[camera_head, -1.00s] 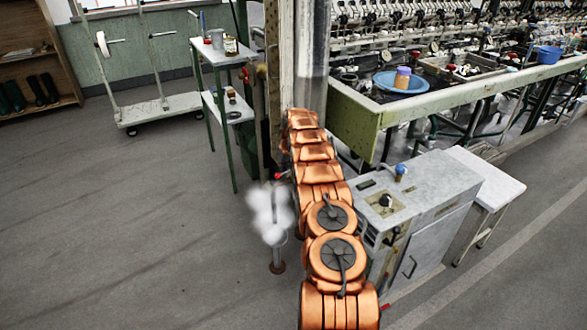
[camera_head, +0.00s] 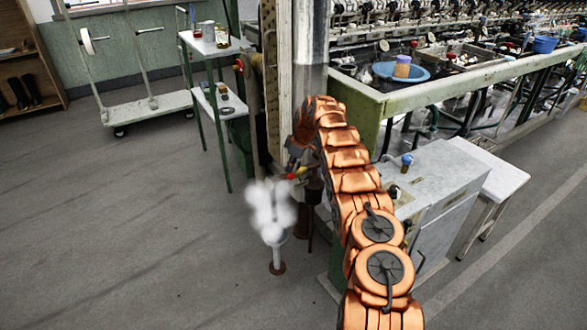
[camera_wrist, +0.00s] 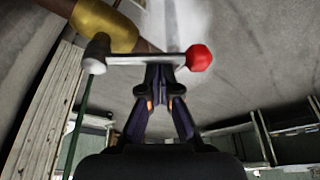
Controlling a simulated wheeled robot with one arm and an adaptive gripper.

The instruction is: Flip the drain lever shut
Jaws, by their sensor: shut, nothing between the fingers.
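In the wrist view the drain lever (camera_wrist: 128,60) is a grey bar lying nearly level across the picture. Its red ball knob (camera_wrist: 199,58) is at the right end and its dark pivot is at the left, beside a brass-coloured pipe piece (camera_wrist: 106,22). My gripper (camera_wrist: 160,84) is shut and empty, its tips at the middle of the bar; I cannot tell whether they touch it. In the head view the red knob (camera_head: 291,176) shows small beside the dark end of my arm, which hides much of the lever.
White steam (camera_head: 270,206) rises over a floor drain funnel (camera_head: 273,238) left of my arm. A post (camera_head: 310,60) stands behind the gripper. A grey cabinet (camera_head: 450,160) is right of my arm, below the basin bench (camera_head: 355,108).

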